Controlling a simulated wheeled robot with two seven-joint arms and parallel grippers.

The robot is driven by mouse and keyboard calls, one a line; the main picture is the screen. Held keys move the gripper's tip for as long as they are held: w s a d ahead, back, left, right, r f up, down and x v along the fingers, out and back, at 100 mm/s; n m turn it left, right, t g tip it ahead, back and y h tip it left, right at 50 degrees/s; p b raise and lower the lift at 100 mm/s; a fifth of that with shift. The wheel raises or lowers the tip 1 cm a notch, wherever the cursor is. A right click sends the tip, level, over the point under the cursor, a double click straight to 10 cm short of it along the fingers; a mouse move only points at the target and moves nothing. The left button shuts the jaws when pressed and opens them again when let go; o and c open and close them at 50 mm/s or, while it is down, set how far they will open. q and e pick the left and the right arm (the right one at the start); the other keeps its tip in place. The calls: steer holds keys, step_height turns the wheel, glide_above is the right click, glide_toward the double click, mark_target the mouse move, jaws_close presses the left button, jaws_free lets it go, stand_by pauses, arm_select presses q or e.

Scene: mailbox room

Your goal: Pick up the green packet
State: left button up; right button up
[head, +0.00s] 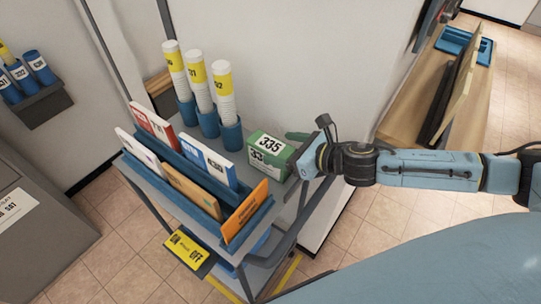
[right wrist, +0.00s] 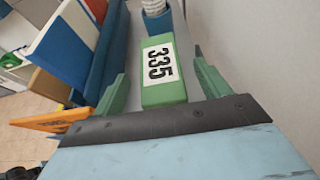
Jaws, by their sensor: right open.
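The green packet (head: 271,154) is a small box with a white label reading 335. It stands on the grey cart top at the right end, beside the blue mail rack. My right gripper (head: 293,152) is at the packet's right side in the head view. In the right wrist view the packet (right wrist: 163,72) lies between the two green fingers of my right gripper (right wrist: 160,85), which are open with a gap on each side. My left gripper is not in either view.
A blue rack (head: 180,165) holds several envelopes, including an orange one (head: 246,212) near the packet. Blue cups (head: 230,134) with paper rolls stand behind. The wall (head: 330,60) is close behind the cart. A yellow sign (head: 190,250) hangs low at the front.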

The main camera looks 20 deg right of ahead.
mark_target(275, 147)
steer(key=x, duration=0.3)
steer(key=shift+w+a+f, duration=0.2)
steer(key=shift+w, duration=0.05)
steer(key=c, duration=1.2)
